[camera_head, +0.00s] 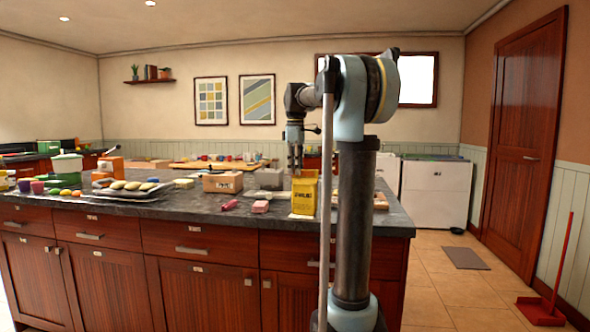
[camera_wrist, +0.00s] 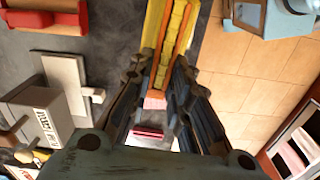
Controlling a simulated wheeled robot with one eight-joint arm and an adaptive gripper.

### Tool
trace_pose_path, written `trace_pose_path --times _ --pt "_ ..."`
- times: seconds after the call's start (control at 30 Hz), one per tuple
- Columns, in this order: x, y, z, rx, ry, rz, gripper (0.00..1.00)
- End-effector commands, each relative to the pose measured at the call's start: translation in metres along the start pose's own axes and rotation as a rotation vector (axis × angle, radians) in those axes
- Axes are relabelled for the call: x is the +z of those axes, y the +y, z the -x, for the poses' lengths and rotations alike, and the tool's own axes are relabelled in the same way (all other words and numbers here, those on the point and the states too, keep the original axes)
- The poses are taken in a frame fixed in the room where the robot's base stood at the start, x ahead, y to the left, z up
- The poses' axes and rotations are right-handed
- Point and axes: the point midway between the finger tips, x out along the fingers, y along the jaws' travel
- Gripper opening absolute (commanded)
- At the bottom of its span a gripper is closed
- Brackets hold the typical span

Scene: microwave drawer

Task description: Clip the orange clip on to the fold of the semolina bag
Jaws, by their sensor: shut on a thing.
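The yellow semolina bag (camera_head: 304,195) stands upright near the right end of the dark counter. My gripper (camera_head: 296,168) points down just above the bag's top. In the wrist view my gripper (camera_wrist: 158,85) is shut on the orange clip (camera_wrist: 163,35). The clip shows as two long orange strips, one on each side of the yellow folded top of the bag (camera_wrist: 176,32). The clip lies along the fold; whether it grips the fold tightly cannot be told. The fingers hide the clip's near end. The clip is too small to make out in the head view.
A pink block (camera_head: 260,207) and a red-pink item (camera_head: 230,205) lie left of the bag. A labelled box (camera_head: 222,182) and a grey block (camera_head: 269,179) stand behind them. The counter's right edge (camera_head: 405,225) is close, with open floor beyond.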

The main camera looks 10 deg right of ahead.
Motion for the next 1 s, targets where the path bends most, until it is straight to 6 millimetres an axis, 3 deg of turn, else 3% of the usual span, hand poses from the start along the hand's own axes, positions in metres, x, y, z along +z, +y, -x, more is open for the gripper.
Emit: trace_pose_path --times 0.37,0.4,0.5,0.73,0.87,1.0 --pt "0.0000 0.0000 -0.0007 0.000 0.000 0.000 0.08" --pt "0.0000 0.0000 -0.0007 0.000 0.000 0.000 0.22" --pt "0.0000 0.0000 -0.0006 0.000 0.000 0.000 0.41" --pt "0.0000 0.0000 -0.0006 0.000 0.000 0.000 0.41" --pt "0.0000 0.0000 -0.0006 0.000 0.000 0.000 0.61" --pt "0.0000 0.0000 -0.0006 0.000 0.000 0.000 0.61"
